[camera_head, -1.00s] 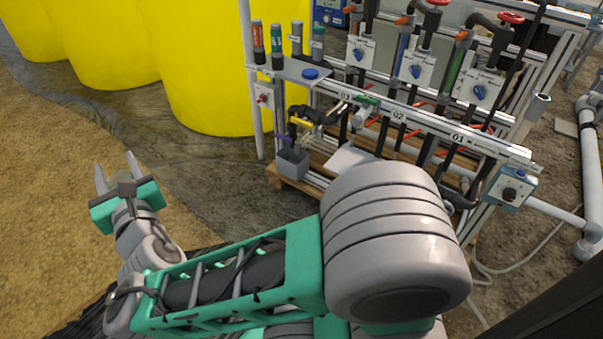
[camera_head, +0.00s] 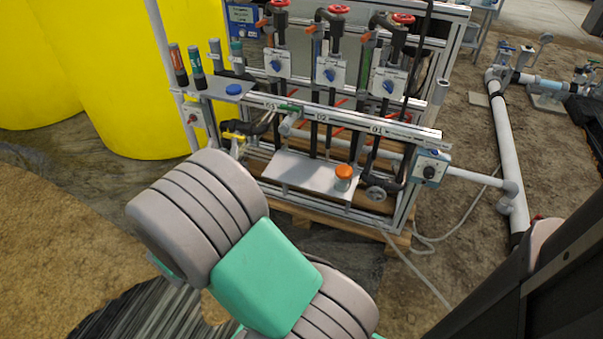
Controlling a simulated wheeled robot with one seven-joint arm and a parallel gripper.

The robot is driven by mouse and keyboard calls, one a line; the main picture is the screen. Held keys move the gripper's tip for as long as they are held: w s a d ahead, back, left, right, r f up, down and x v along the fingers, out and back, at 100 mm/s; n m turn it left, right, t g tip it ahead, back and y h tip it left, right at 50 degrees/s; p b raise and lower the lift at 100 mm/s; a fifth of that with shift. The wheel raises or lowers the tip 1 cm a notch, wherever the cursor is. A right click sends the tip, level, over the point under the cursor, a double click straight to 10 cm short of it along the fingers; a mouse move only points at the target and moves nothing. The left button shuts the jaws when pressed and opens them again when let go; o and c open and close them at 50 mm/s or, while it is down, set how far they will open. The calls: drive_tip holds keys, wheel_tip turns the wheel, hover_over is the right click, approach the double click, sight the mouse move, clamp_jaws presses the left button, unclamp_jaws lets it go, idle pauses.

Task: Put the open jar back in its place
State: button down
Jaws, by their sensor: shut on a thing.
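My gripper is out of view. Only grey and green links of my arm show at the lower left and centre. No open jar can be made out. A small clear jar with an orange lid (camera_head: 343,173) stands upright on the right part of the white shelf (camera_head: 300,174) low on the skid's front. A flat blue disc, perhaps a lid (camera_head: 234,89), lies on the small grey upper shelf (camera_head: 216,94) at the skid's left end.
Several upright tubes (camera_head: 196,65) stand at the left end. Red-handled valves (camera_head: 331,10) and blue-knobbed boxes line the skid above a labelled rail (camera_head: 350,121). A control box (camera_head: 430,167) sticks out right. Yellow tanks (camera_head: 110,75) stand left. A white pipe (camera_head: 506,150) crosses the ground at right.

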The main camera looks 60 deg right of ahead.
drive_tip(key=s+d+f+m+g+h+p, duration=0.1)
drive_tip(key=s+d+f+m+g, duration=0.2)
drive_tip(key=s+d, duration=0.5)
drive_tip(key=s+d+f+m+g+h+p, duration=0.1)
drive_tip(key=s+d+f+m+g+p, duration=0.2)
drive_tip(key=s+d, duration=0.5)
drive_tip(key=shift+n+g, duration=0.5)
drive_tip(key=shift+n, duration=0.2)
drive_tip(key=d+f+b, duration=0.2)
drive_tip(key=d+f, duration=0.1)
drive_tip(key=w+d+f+b, duration=0.1)
drive_tip(key=d+f, duration=0.2)
drive_tip(key=d, duration=0.1)
drive_tip(key=w+d+f+b, duration=0.1)
drive_tip(key=d+f+b, duration=0.1)
drive_tip(key=d+f, duration=0.1)
drive_tip(key=shift+d+f+b, duration=0.3)
drive_tip(key=shift+d+f, duration=0.1)
drive_tip(key=shift+f, duration=0.15)
wheel_tip(320, 180, down, 2)
drive_tip(key=shift+f+b, duration=0.1)
drive_tip(key=shift+b, duration=0.65)
drive_tip(key=shift+a+f, duration=0.1)
drive_tip(key=shift+f, duration=0.25)
drive_tip(key=c, duration=0.7)
unclamp_jaws()
drive_tip(key=shift+r, duration=0.1)
